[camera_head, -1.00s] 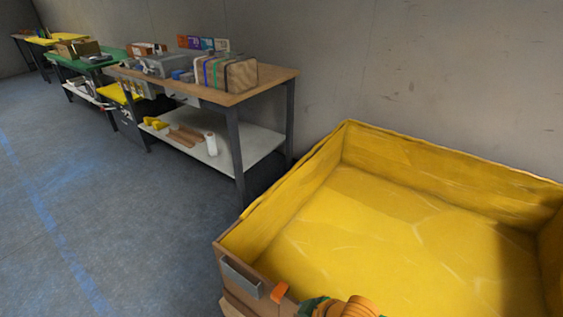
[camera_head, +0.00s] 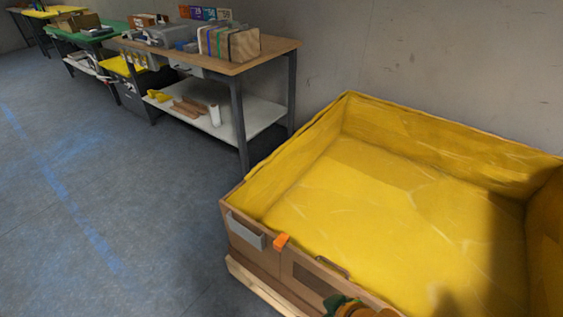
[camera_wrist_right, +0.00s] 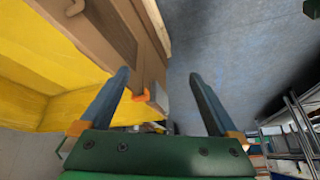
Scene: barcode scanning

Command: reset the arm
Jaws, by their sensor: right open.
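My right gripper (camera_wrist_right: 158,78) shows in the right wrist view with its two fingers spread apart and nothing between them. It is beside the outer wall of a large bin (camera_wrist_right: 112,28) with a yellow lining; the exact gap is hard to tell. In the head view, a green and orange part of my own arm shows at the bottom edge, in front of the bin (camera_head: 345,178). My left gripper is not in view.
The bin's yellow inside looks empty. An orange clip (camera_head: 281,241) sits on its front rim. The grey floor (camera_head: 120,190) at left is clear. The wrist view shows shelving (camera_wrist_right: 290,130).

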